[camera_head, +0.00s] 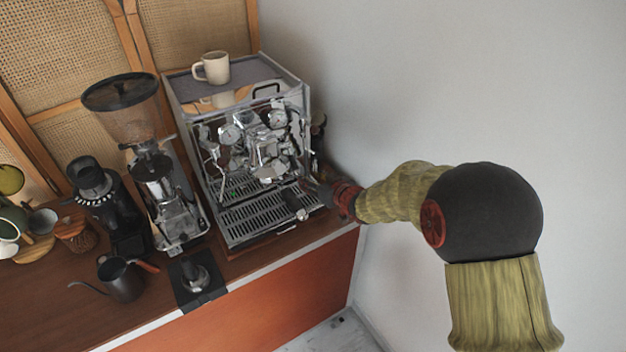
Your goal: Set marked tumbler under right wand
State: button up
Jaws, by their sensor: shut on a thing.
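The espresso machine (250,230) stands at the right end of the counter, with shiny metal parts across its front. I cannot clearly pick out its right wand among them. My gripper (314,192) is at the machine's front right, low beside the drip tray (262,217). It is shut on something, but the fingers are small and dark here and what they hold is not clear. I cannot make out a marked tumbler. A dark handle-like piece with a pale end (295,204) shows over the tray just left of my gripper; I cannot tell whether they touch.
A beige mug (213,68) stands on top of the machine. Left of it are a grinder (158,185), a dark smaller grinder (105,200), a gooseneck kettle (121,279) and a tamper on a black mat (206,293). A grey wall (450,80) is close on the right.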

jog(key=shift+s+f, duration=0.1)
jog(key=shift+f, duration=0.2)
dwell(0.4)
jog(key=o, duration=1.3)
jog(key=shift+s+d, duration=0.1)
jog(key=v, duration=1.2)
